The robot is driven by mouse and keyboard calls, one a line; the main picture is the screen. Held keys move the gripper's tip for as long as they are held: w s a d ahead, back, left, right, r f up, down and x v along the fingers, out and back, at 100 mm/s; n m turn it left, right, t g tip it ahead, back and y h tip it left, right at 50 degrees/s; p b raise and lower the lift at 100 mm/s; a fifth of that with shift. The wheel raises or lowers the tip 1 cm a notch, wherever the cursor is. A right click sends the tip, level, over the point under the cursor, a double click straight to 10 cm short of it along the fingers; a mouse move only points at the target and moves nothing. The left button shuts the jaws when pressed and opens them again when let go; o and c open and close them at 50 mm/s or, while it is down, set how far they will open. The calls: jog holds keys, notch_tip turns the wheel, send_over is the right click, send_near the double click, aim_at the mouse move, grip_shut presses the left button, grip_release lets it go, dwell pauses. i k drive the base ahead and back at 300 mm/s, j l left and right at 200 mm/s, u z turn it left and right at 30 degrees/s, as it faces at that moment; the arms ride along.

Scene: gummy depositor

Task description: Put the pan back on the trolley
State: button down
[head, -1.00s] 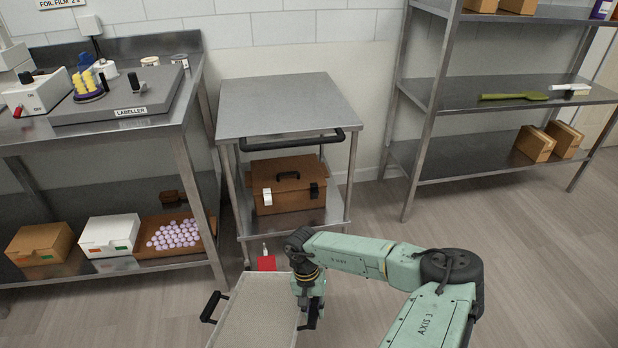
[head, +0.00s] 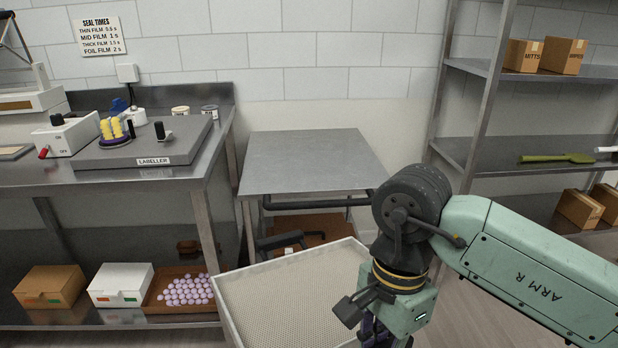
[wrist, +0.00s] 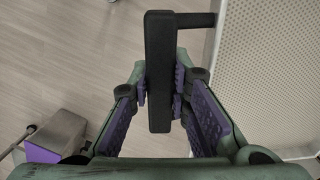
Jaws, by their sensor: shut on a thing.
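The pan (head: 290,300) is a wide, shallow, light-coloured tray with a dotted floor and black handles. It hangs in front of the trolley (head: 310,165), whose bare steel top is behind it. My gripper (wrist: 160,98) is shut on the pan's black handle in the wrist view, with purple finger pads on both sides of it. The pan (wrist: 265,80) fills the right of that view. In the head view my gripper (head: 375,325) is at the pan's right side, its fingers partly hidden. The pan's far handle (head: 290,240) points toward the trolley.
A brown case (head: 315,225) sits on the trolley's lower shelf, partly hidden by the pan. A steel bench (head: 180,180) with a labeller (head: 145,145) stands left. A steel shelf unit (head: 480,150) stands right. The trolley's push bar (head: 315,203) faces me.

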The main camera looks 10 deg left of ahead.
aim_at(312, 157)
jog(key=i+j, duration=0.2)
jog(key=i, duration=0.2)
jog(key=i+j, duration=0.2)
jog(key=i, duration=0.25)
jog(key=i+j, duration=0.2)
jog(key=i, duration=0.2)
jog(key=i+j, duration=0.2)
jog(key=i, duration=0.2)
